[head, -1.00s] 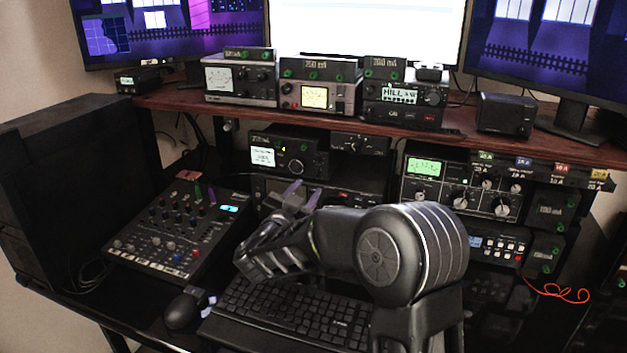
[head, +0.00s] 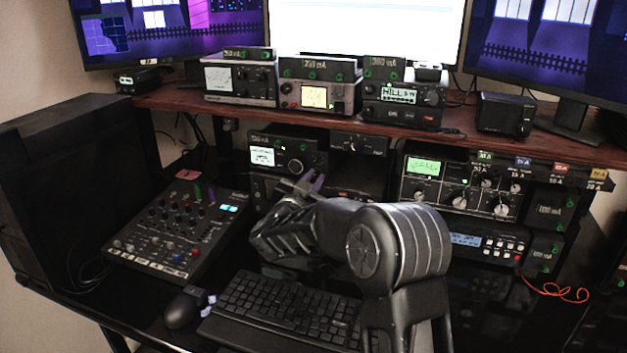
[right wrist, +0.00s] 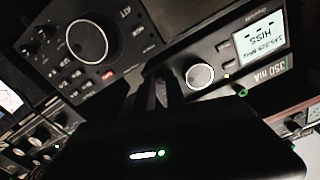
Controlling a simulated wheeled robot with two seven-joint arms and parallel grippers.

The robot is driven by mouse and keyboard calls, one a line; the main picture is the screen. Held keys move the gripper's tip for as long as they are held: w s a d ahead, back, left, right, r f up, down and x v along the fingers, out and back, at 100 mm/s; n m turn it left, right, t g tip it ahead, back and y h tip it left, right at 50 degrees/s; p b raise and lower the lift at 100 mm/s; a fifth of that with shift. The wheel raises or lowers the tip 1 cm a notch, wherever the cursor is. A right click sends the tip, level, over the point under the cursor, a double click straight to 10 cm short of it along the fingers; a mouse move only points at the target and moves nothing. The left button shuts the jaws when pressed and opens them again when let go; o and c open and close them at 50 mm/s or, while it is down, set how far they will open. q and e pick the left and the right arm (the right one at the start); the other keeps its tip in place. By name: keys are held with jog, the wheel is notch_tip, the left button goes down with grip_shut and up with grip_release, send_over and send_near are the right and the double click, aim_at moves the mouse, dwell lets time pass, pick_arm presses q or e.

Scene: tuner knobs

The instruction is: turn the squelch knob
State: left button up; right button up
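A black radio (head: 262,141) with a lit display stands under the shelf. It has a round silver-rimmed knob (head: 295,166). In the right wrist view the knob (right wrist: 200,77) is next to a display reading "HISS" and a "350 mA" tag; no squelch label is readable. My right gripper (head: 304,186) is just below this radio's front, near the knob. Its two fingers look slightly apart, with nothing between them. In the right wrist view the fingertips (right wrist: 157,84) are left of the knob and appear apart from it. My left gripper is not in view.
A lower radio with a large knob (right wrist: 87,41) is close to my right fingers. A mixer (head: 180,228) is at left, a keyboard (head: 285,305) below my forearm, and a mouse (head: 184,307) beside it. The wooden shelf (head: 350,124) overhangs the radios.

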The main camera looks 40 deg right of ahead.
grip_shut()
jog(key=shift+f+m+b, duration=0.15)
jog(key=shift+m+b, duration=0.15)
jog(key=shift+b, duration=0.1)
jog(key=m+b, duration=0.4)
jog(key=shift+m, duration=0.3)
jog(key=shift+o, duration=2.4)
grip_release()
